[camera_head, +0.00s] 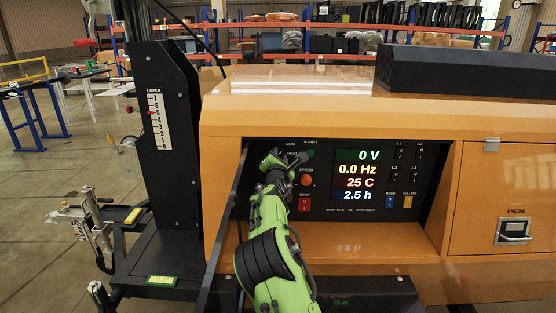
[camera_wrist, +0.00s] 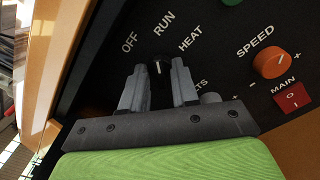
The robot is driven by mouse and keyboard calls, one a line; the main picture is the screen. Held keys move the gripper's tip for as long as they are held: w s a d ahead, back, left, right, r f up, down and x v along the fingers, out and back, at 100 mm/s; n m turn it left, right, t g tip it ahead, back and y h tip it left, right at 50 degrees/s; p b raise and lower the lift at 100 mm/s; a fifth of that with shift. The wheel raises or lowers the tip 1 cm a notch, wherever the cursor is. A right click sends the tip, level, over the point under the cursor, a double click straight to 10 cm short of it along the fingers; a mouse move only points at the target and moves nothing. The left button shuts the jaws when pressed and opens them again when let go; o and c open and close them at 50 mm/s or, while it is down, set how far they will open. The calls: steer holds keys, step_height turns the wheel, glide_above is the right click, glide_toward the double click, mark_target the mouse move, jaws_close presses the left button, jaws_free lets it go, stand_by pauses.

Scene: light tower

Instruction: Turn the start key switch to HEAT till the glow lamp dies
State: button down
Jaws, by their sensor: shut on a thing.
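The start key switch (camera_wrist: 158,71) is a dark knob with a white mark on the black panel, between my fingers in the wrist view. Its mark points up, roughly toward the RUN label; HEAT is printed to the right and OFF to the left. My gripper (camera_wrist: 158,64) is shut on the key switch, one finger on each side. In the head view my gripper (camera_head: 277,160) covers the switch. A green round part (camera_wrist: 232,2) shows at the top of the wrist view. I cannot identify a lit glow lamp in either view.
The panel has an orange SPEED knob (camera_wrist: 271,65), a red MAIN switch (camera_wrist: 291,97) and a display (camera_head: 359,175) reading 0 V, 0.0 Hz, 25 C, 2.5 h. Blue (camera_head: 390,201) and yellow (camera_head: 408,201) parts sit lower right. The orange housing (camera_head: 330,125) frames the recess closely.

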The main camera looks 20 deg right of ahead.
steer(key=m+b, duration=0.1)
steer(key=m, duration=0.4)
steer(key=shift+d, duration=0.1)
steer(key=shift+f+m+b, duration=0.15)
steer(key=shift+m+b, duration=0.6)
steer(key=shift+m, duration=1.65)
steer(key=c, duration=1.2)
jaws_free()
steer(key=shift+s, duration=0.15)
steer(key=b+v, duration=0.1)
steer(key=v, duration=1.4)
steer(key=shift+s, duration=0.3)
